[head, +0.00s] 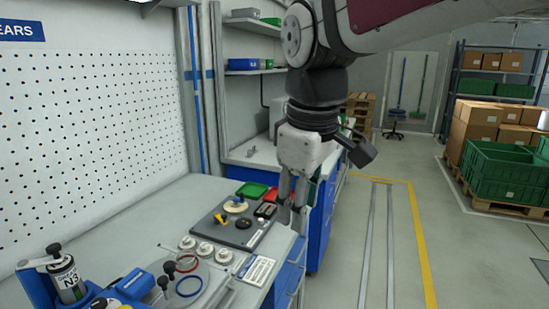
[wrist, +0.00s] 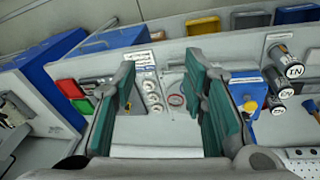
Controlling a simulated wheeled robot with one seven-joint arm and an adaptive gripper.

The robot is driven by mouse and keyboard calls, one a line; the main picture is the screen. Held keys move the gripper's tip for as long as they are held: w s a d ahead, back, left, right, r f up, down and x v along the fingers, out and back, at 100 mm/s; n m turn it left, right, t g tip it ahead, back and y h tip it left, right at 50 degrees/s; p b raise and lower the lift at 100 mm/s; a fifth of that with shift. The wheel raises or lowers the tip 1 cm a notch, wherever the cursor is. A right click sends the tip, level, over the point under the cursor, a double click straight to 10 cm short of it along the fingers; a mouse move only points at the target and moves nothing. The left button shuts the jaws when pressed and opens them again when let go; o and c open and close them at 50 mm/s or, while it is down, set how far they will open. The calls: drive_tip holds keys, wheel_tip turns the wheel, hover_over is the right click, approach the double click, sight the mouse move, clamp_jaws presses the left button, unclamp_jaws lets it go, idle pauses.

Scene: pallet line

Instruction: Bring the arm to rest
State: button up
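My gripper (head: 292,210) hangs from the arm with its fingers pointing down, near the right edge of the workbench (head: 130,215). In the wrist view its two green-padded fingers (wrist: 166,108) stand wide apart. Nothing is held between them; the bench top and small parts show beyond the gap. My arm reaches in from the upper right of the head view, bent down at the wrist. How far the fingertips are from the bench edge is hard to tell.
A dark mat (head: 215,227) with parts, a green tray (head: 251,189), white round pieces (head: 205,249), a red ring (head: 198,266) and an N3 canister (head: 67,282) stand on the bench. Green crates (head: 505,172) are at the right. The floor between is clear.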

drive_tip(key=s+d+f+m+t, duration=0.1)
drive_tip(key=s+d+f+m, duration=0.2)
drive_tip(key=s+d+m, duration=0.2)
drive_tip(key=s+d+f+m+t, duration=0.1)
drive_tip(key=s+d+f+m, duration=0.3)
drive_tip(key=s+d, duration=0.6)
drive_tip(key=shift+s+f+m, duration=0.15)
drive_tip(key=shift+s+m, duration=0.4)
drive_tip(key=shift+m, duration=0.35)
drive_tip(key=shift+d, duration=0.1)
